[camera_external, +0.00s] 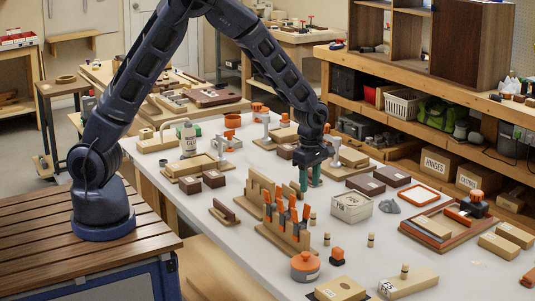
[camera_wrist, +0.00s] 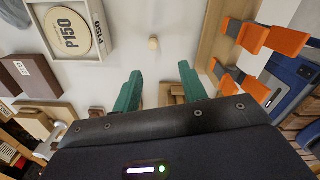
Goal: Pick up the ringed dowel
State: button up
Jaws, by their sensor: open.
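Several small light-wood dowels stand upright on the white bench. One dowel (camera_external: 313,218) is beside the chisel rack, another (camera_external: 327,240) is nearer the camera, and a third (camera_external: 371,240) to the right shows a dark band. Rings on the others are too small to tell. My gripper (camera_external: 310,184) is open, its green fingers pointing down above the bench behind the first dowel. In the wrist view my gripper (camera_wrist: 160,76) is empty, and a dowel (camera_wrist: 153,43) seen end-on lies ahead of the fingertips, apart from them. A wooden piece (camera_wrist: 178,93) partly shows behind the fingers.
The chisel rack (camera_external: 284,238) with orange-handled tools stands close left of the gripper. A pale box (camera_external: 351,207) with a P150 disc (camera_wrist: 68,31) stands close right. An orange-lidded jar (camera_external: 305,266) and wood blocks (camera_external: 408,284) are nearer the camera.

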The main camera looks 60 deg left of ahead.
aim_at(314, 212)
jog(key=shift+w+d+f+n, duration=0.2)
jog(key=shift+d+f+n, duration=0.1)
jog(key=shift+f, duration=0.35)
notch_tip(314, 212, down, 5)
jog(key=shift+f, duration=0.2)
jog(key=shift+w+d+f, duration=0.1)
jog(key=shift+w+f, duration=0.05)
jog(key=shift+f, duration=0.75)
jog(key=shift+w+a+f, duration=0.1)
jog(key=shift+w+f, duration=0.1)
jog(key=shift+f, duration=0.65)
jog(key=shift+w+d+f, duration=0.1)
jog(key=shift+w+f, duration=0.05)
jog(key=shift+f, duration=0.75)
grip_shut()
